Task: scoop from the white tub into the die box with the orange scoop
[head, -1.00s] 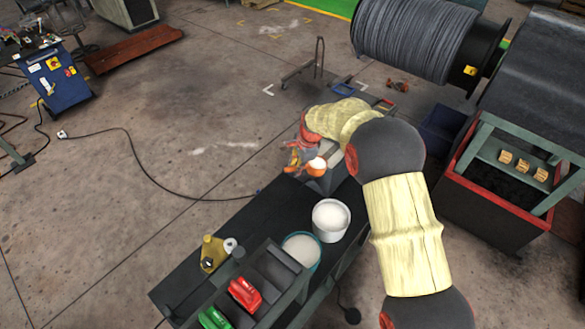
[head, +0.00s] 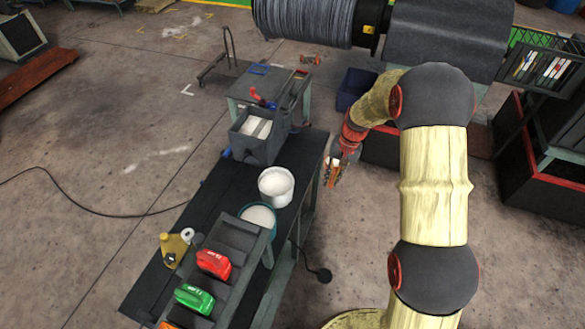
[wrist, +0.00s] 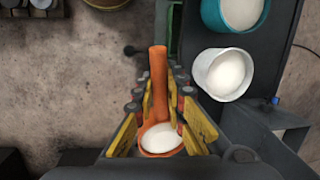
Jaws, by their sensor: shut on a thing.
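The orange scoop (wrist: 158,85) is held in my gripper (wrist: 158,110), whose yellow-padded fingers are shut around it. Its bowl holds white material in the wrist view. In the head view my gripper (head: 337,172) hangs to the right of the bench's edge, and the scoop is too small there to make out clearly. The white tub (head: 291,196) stands on the bench to the gripper's left, filled with white material; it also shows in the wrist view (wrist: 203,75). The grey die box (head: 252,153) stands farther back on the bench, with white material inside.
A teal tub (head: 272,228) of white material stands beside the white tub. A grey rack with a red (head: 213,264) and a green (head: 194,298) item is at the front. A yellow item (head: 175,247) sits at the bench's left. Open floor lies right of the bench.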

